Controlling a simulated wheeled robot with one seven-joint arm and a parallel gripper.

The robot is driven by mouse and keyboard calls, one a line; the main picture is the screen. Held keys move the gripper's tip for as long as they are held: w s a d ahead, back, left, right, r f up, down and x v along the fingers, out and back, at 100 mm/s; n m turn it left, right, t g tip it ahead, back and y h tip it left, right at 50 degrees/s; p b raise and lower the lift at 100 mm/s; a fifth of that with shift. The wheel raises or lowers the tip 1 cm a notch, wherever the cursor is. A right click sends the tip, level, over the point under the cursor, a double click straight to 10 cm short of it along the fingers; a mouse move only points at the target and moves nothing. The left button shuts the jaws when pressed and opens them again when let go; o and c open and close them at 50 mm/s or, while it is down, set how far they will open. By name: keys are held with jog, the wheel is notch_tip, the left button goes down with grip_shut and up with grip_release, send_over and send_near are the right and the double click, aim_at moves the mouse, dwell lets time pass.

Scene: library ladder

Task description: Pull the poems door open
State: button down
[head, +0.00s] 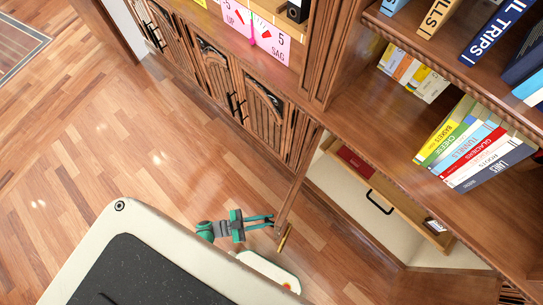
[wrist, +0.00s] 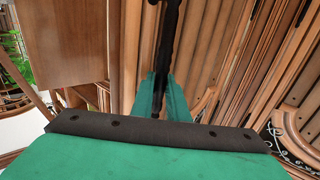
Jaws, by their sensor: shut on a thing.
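A carved wooden cabinet door (head: 298,183) stands swung out from the lower cabinet, seen nearly edge-on from above. I see no poems label on it. My teal gripper (head: 272,219) reaches the door's outer end from the left. In the wrist view its two fingers (wrist: 161,92) are shut around a dark upright handle (wrist: 168,35) on the door's slatted wooden face. In the head view this handle is hidden or too small to make out.
Shut carved doors (head: 222,87) line the left. Shelves with books (head: 480,150) stand at right. The wooden floor (head: 110,140) at left is clear.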

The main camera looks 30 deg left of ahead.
jog(key=shift+w+a, duration=0.1)
jog(key=shift+w, duration=0.25)
jog(key=c, duration=1.7)
grip_release()
jog(key=shift+c, duration=0.2)
jog(key=shift+s, duration=0.15)
jog(key=shift+s, duration=0.1)
jog(key=shift+a, duration=0.2)
